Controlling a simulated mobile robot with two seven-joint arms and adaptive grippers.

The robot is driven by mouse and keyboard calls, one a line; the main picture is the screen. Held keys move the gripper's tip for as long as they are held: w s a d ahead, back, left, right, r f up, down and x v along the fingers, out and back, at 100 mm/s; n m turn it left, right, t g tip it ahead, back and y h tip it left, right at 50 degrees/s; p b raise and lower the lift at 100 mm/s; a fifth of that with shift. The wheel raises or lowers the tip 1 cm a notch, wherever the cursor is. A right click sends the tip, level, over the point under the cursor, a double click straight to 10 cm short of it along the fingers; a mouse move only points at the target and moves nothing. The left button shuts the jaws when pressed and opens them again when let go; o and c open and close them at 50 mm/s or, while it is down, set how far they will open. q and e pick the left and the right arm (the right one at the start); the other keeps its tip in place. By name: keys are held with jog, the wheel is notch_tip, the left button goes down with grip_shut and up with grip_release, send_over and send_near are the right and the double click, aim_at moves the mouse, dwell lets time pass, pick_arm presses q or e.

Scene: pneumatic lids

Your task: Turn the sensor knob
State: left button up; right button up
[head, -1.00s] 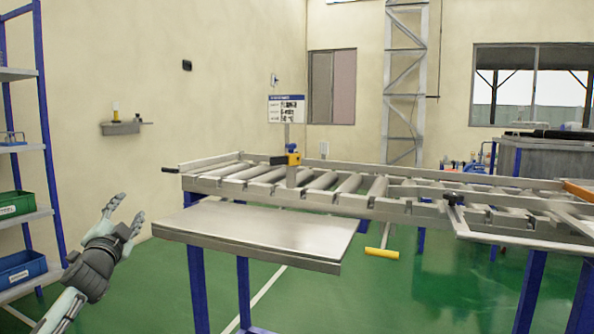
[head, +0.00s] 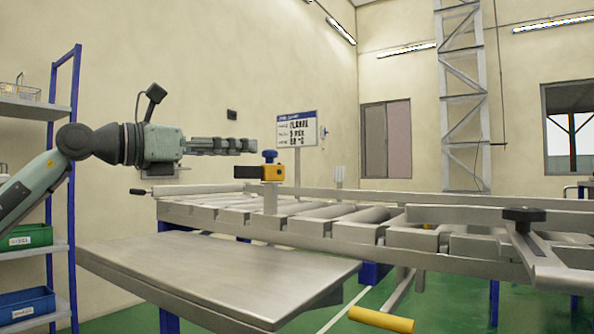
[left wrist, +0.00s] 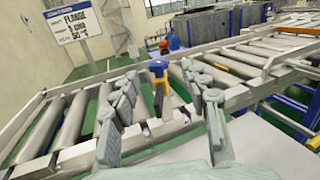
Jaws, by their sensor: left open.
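The sensor (head: 273,173) has a yellow body with a dark block on its left side. It stands on a grey post at the roller conveyor. The blue sensor knob (head: 270,155) sits on top of the yellow body. My left gripper (head: 252,146) points right, its tips just left of the knob and slightly higher in the picture. In the left wrist view the fingers are spread and empty, and the blue knob (left wrist: 158,68) shows between and beyond them. Whether they touch it cannot be told, but a gap seems visible. My right gripper is not in view.
The roller conveyor (head: 345,233) runs across the middle, with a bare metal table (head: 220,272) in front. A sign (head: 297,129) stands behind the sensor. A shelf (head: 30,110) with green and blue bins is at left. A black knob (head: 523,214) is on the right rail.

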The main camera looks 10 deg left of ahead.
aim_at(263, 152)
pick_arm(q)
jog(key=shift+w+f+y, duration=0.2)
jog(key=shift+w+y, duration=0.1)
jog(key=shift+w, duration=0.05)
jog(key=x, duration=0.7)
jog(key=shift+d, duration=0.1)
grip_shut()
